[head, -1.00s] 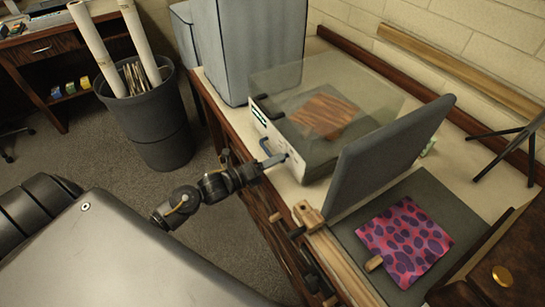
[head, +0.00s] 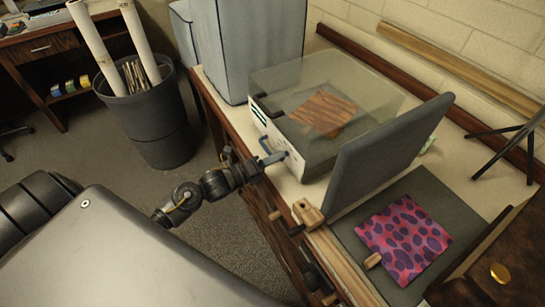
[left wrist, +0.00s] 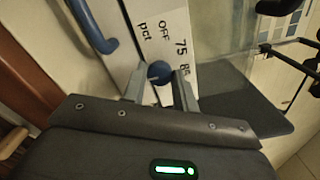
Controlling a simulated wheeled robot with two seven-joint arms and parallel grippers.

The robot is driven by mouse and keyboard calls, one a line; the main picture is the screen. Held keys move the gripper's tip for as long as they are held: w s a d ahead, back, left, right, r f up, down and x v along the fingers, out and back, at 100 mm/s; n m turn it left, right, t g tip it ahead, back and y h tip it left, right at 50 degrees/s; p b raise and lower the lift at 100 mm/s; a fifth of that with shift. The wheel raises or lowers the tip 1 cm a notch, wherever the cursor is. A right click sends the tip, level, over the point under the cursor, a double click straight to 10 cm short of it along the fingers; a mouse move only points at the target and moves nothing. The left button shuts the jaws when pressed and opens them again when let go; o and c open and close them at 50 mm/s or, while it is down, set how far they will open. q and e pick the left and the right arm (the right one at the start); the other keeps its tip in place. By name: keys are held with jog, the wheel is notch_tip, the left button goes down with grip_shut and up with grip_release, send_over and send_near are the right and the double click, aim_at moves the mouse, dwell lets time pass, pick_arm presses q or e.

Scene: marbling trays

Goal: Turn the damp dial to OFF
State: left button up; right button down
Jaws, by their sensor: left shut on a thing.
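The damp dial (left wrist: 159,71) is a round blue knob on a white front panel marked OFF, 75, a partly covered number and pct. The panel is on the low box (head: 278,137) with a clear lid on the bench. My left gripper (head: 274,159) reaches this panel from the left in the head view. In the left wrist view, its two fingers (left wrist: 160,84) are closed on either side of the dial. I cannot make out a pointer on the dial. My right gripper is in neither view.
A grey upright board (head: 385,153) and a pink-and-purple spotted sheet (head: 405,238) are to the right. A dark bin (head: 153,122) with rolled tubes stands on the floor at left.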

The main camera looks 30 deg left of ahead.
pick_arm(q)
jog(key=n+p, duration=0.1)
jog(key=n, duration=0.2)
jog(key=n+p, duration=0.1)
jog(key=n, duration=0.3)
jog(key=n+p, duration=0.2)
jog(key=n, duration=0.4)
jog(key=shift+r+p, duration=0.1)
jog(key=shift+p, duration=0.25)
jog(key=n+p, duration=0.2)
jog(key=n, duration=0.4)
jog(key=shift+n+p, duration=0.3)
jog(key=shift+p, duration=0.05)
jog(key=shift+w+n+p, duration=0.1)
jog(key=shift+n+p, duration=0.65)
jog(key=shift+n, duration=1.25)
jog(key=shift+r, duration=0.1)
